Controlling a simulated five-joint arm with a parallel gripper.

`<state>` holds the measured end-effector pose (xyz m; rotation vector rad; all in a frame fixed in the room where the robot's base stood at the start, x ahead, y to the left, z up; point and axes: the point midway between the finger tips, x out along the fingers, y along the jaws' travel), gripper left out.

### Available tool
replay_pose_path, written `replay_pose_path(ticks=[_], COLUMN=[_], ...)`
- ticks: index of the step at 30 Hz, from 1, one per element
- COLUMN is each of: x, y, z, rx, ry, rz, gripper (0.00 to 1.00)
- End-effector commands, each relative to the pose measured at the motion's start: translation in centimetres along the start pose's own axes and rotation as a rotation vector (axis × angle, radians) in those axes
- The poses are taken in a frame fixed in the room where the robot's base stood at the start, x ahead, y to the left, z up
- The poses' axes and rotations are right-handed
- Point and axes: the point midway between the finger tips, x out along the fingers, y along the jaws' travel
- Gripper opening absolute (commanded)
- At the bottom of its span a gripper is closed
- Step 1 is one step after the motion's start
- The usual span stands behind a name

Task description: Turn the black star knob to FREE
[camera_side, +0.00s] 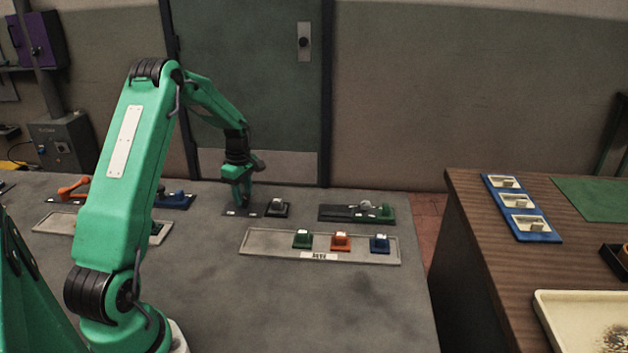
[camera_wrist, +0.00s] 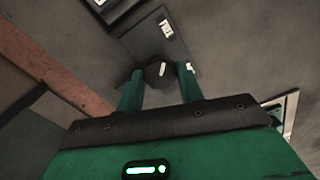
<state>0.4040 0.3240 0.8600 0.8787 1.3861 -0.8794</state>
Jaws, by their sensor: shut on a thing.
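The black star knob (camera_wrist: 157,75) sits on a dark plate (camera_wrist: 150,40) in the wrist view. A short white mark on its top runs roughly up and down in the picture, leaning slightly right. The white FREE label (camera_wrist: 166,28) is on the plate above the knob in that view. A second white label (camera_wrist: 191,70) is partly hidden by a finger. My gripper (camera_wrist: 159,82) has its two green fingers on either side of the knob, shut on it. In the side view my gripper (camera_side: 241,203) points down at the dark plate (camera_side: 258,211), hiding the knob.
Another dark plate (camera_side: 340,213) with a green block is to the right. A grey tray (camera_side: 270,245) with green, orange and blue blocks lies in front. The grey bench is clear toward the front.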

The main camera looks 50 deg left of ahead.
Motion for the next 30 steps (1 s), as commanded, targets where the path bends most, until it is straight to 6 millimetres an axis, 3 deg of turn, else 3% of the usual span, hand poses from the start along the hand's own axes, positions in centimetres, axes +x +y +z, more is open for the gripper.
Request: replay_pose_path(ticks=[15, 16, 18, 30], x=[-0.29, -0.29, -0.25, -0.31], y=[0.08, 0.08, 0.07, 0.03], z=[-0.17, -0.16, -0.14, -0.05], rx=[-0.029, -0.029, -0.028, -0.025], ry=[0.001, 0.001, 0.001, 0.000], rz=[0.004, 0.004, 0.004, 0.002], gripper=[0.00, 0.43, 0.56, 0.59])
